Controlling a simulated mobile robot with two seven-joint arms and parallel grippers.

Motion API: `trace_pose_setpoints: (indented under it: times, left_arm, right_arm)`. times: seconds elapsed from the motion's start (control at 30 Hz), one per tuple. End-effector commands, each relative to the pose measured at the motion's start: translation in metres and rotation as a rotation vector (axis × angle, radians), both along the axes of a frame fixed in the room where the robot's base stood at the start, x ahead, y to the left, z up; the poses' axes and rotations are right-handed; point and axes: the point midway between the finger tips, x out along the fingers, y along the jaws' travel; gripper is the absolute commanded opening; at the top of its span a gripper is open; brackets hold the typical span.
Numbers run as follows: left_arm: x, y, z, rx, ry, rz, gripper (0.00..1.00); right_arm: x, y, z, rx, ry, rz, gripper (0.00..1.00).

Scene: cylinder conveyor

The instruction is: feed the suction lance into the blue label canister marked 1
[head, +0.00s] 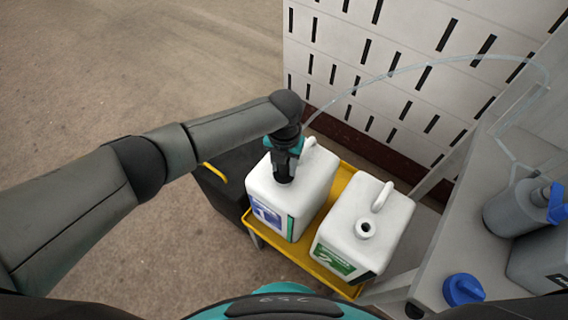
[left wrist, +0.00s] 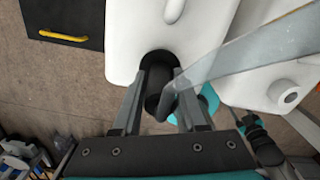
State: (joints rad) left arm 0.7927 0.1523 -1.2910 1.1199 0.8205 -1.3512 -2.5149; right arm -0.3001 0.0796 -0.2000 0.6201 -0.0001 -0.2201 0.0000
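The white canister with the blue label (head: 267,214) marked 1 stands at the left of a yellow tray; its handle is behind my gripper. My left gripper (head: 285,174) points down at its top, over the mouth. In the left wrist view its fingers (left wrist: 160,85) close around the dark head of the suction lance (left wrist: 158,100). The lance is in line with the dark mouth (left wrist: 157,57) of the canister (left wrist: 130,25); the part below is hidden, so depth cannot be told. A clear hose (head: 400,72) arcs right from the lance. My right gripper (left wrist: 252,125) is small and unclear in the left wrist view.
A white canister with a green label (head: 334,260) marked 2 stands close on the right, its mouth (head: 365,229) open. The yellow tray (head: 328,277) holds both. A grey bench (head: 455,220) with blue-capped vessels is at right, a slotted white wall (head: 400,45) behind.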

Motion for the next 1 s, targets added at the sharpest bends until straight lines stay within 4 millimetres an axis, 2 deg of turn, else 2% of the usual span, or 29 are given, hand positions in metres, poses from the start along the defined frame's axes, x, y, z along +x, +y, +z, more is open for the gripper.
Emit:
trace_pose_setpoints:
  times: [0.03,0.2,0.47,0.57,0.77,1.0]
  left_arm:
    - [0.000,0.000,0.000,0.000,0.000,0.000,0.49]
    - [0.000,0.000,0.000,0.000,0.000,0.000,0.68]
    - [0.000,0.000,0.000,0.001,0.001,0.000,0.68]
    - [0.000,0.000,0.006,0.000,0.000,0.000,0.68]
    - [0.001,0.000,0.041,-0.002,-0.002,-0.002,0.68]
    - [0.001,0.000,0.100,-0.001,-0.004,-0.002,0.68]
  right_arm:
    - [0.000,0.000,0.000,0.000,0.000,0.000,0.50]
    - [0.000,0.000,0.000,0.000,0.000,0.000,0.50]
    - [0.000,0.000,0.000,0.000,0.000,0.000,0.50]
    - [0.000,0.000,0.002,0.000,0.000,0.000,0.50]
    - [0.000,0.000,0.014,0.000,0.000,0.000,0.50]
    - [0.000,0.000,0.027,0.000,0.000,0.000,0.50]
